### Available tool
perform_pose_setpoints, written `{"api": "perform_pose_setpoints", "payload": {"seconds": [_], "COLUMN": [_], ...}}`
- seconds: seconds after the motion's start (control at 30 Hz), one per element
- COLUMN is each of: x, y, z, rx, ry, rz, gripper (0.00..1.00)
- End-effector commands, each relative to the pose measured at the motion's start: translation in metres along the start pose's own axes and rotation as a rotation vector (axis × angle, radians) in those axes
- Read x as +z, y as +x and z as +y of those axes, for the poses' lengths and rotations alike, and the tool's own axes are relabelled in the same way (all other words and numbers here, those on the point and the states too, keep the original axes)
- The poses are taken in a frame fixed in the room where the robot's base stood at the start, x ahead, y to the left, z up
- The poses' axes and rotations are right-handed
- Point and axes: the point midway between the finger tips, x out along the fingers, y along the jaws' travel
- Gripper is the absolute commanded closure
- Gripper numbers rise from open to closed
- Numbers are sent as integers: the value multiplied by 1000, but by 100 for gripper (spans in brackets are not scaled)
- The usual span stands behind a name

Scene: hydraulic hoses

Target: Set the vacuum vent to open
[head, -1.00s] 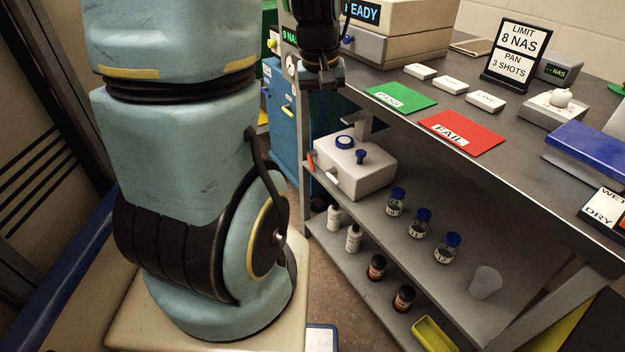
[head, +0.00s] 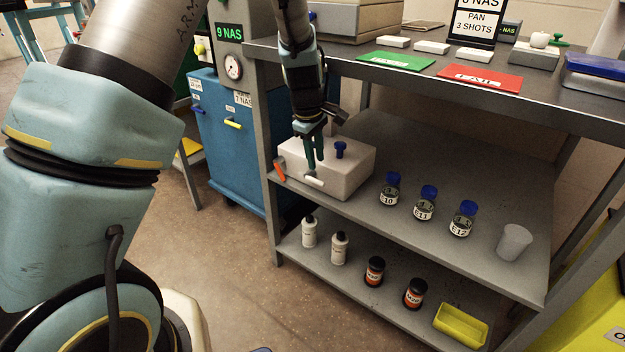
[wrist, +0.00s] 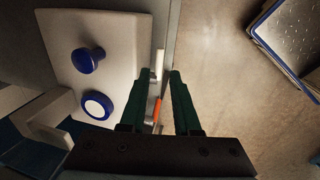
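A cream box (head: 345,180) stands on the middle shelf, with a blue knob (head: 340,149) on top. In the wrist view a white-centred blue cap (wrist: 97,106) also shows on top. A short white lever (head: 313,181) and an orange lever (head: 279,168) sit at the box's front side. The wrist view shows the white lever (wrist: 159,63) and the orange lever (wrist: 157,112) too. No vent label is readable. My gripper (wrist: 162,74) points down at that front side, open and empty. In the wrist view, the white lever appears just beyond the fingertips, between them; contact cannot be told.
The bench top (head: 420,70) overhangs the shelf, close to my arm. Capped sample jars (head: 427,203) and a clear cup (head: 515,242) stand right of the box. Bottles (head: 340,248) and a yellow tray (head: 461,325) are on the lower shelf. Floor is clear in front.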

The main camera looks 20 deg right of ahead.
Motion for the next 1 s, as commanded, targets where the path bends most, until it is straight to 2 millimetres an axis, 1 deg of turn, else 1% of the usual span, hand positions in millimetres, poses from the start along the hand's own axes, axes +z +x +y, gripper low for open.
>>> {"api": "perform_pose_setpoints", "payload": {"seconds": [0.03,0.2,0.3,0.4,0.57,0.8,0.87,1.0], "x": [0,-1,0,0,-1,-1,-1,-1], "y": [13,44,57,67,73,74,74,74], "z": [-1,-1,-1,0,0,0,0,0], "rx": [-3,-2,-1,0,0,1,1,0], "ry": [0,-1,0,1,1,1,1,1], "rz": [0,0,0,0,0,1,1,0], "gripper": [70,70,70,70,70,70,75,91]}}
